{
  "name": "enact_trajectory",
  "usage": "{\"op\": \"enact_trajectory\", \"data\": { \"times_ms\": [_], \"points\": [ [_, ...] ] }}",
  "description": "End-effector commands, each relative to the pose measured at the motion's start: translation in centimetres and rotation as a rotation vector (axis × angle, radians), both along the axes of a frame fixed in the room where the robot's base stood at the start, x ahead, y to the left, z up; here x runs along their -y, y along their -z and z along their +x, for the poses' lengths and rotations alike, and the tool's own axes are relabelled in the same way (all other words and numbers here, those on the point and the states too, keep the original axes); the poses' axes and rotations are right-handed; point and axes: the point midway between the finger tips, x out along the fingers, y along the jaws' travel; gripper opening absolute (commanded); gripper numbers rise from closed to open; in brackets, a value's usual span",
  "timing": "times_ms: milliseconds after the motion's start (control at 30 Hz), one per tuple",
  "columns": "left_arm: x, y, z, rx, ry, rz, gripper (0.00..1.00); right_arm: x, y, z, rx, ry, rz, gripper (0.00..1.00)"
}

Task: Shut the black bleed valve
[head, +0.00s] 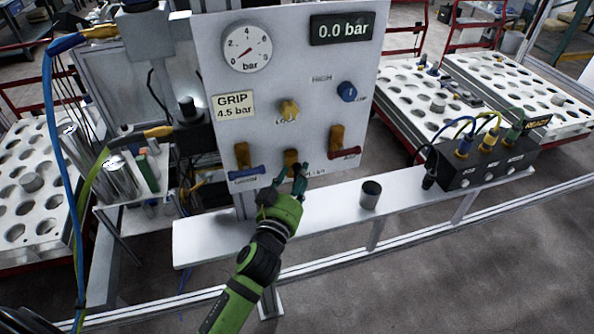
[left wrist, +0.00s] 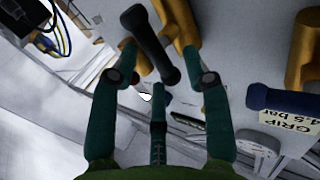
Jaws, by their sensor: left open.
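The black bleed valve has a brass body (head: 291,158) low in the middle of the white panel. Its black handle is mostly hidden behind my left gripper (head: 290,180) in the head view. In the left wrist view the black handle (left wrist: 150,45) slants between the spread teal fingers of my left gripper (left wrist: 160,62), beside a brass body (left wrist: 182,22). The gripper is open, with a gap to the handle on at least one side; I cannot tell whether any finger touches it. My right gripper is not in view.
A blue-handled valve (head: 246,172) is left of the bleed valve, and a red-handled valve (head: 345,154) right. Above are a yellow knob (head: 289,110), blue knob (head: 347,91), gauge (head: 247,48) and display (head: 342,28) reading 0.0 bar. A grey cup (head: 370,195) stands on the white shelf (head: 330,203).

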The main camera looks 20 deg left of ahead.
Motion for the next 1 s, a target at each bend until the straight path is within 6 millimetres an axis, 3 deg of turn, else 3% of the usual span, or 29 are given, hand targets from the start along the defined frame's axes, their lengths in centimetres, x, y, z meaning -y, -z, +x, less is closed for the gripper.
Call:
{"op": "enact_trajectory", "data": {
  "times_ms": [367, 400, 500, 533, 800, 1000],
  "points": [
    [0.0, 0.0, 1.0, 0.000, 0.000, -0.001, 0.48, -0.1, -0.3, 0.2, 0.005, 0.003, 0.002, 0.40],
    [0.0, 0.0, 1.0, 0.000, 0.000, -0.001, 0.44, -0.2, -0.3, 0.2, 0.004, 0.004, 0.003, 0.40],
    [0.0, 0.0, 1.0, 0.000, 0.000, -0.001, 0.04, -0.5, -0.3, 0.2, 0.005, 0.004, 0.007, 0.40],
    [0.0, 0.1, 0.9, -0.001, 0.000, -0.001, 0.00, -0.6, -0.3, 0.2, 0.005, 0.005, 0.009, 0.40],
    [0.0, 0.1, 0.9, -0.008, -0.001, 0.005, 0.00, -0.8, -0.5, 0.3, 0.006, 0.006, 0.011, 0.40],
    [0.0, -0.1, 1.0, -0.044, -0.003, 0.051, 0.00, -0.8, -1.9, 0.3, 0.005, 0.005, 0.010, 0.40]
  ]
}}
